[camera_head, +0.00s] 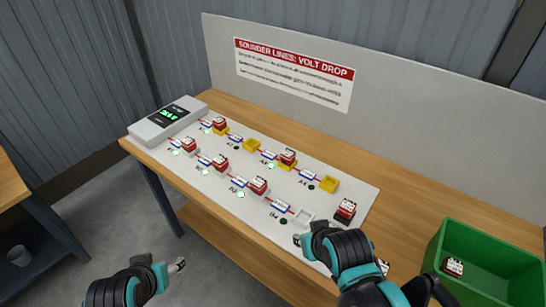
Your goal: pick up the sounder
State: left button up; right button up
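A red sounder with a white top and dark base (345,210) stands loose at the right end of the white board (362,192). More red sounders sit along two rows of the board, such as one in the front row (258,186) and one in the back row (288,157). Another sounder (383,267) is partly hidden by my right arm. My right gripper (300,240) is low at the board's front edge, left of and nearer than the loose sounder; its fingers are mostly hidden. My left gripper (178,266) is over the floor, off the bench, with nothing visible in it.
A green crate (440,240) at the right holds a sounder (453,266). Empty yellow sockets (329,184) and a white one (302,217) are on the board. A meter (168,115) stands at the left end. A sign panel (380,90) rises behind the bench.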

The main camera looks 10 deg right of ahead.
aim_at(346, 208)
jog(key=z, duration=1.25)
jog(key=i+j+u, duration=0.1)
jog(key=j+u, duration=0.2)
jog(key=i+j+u, duration=0.15)
jog(key=u, duration=0.2)
jog(key=j, duration=0.1)
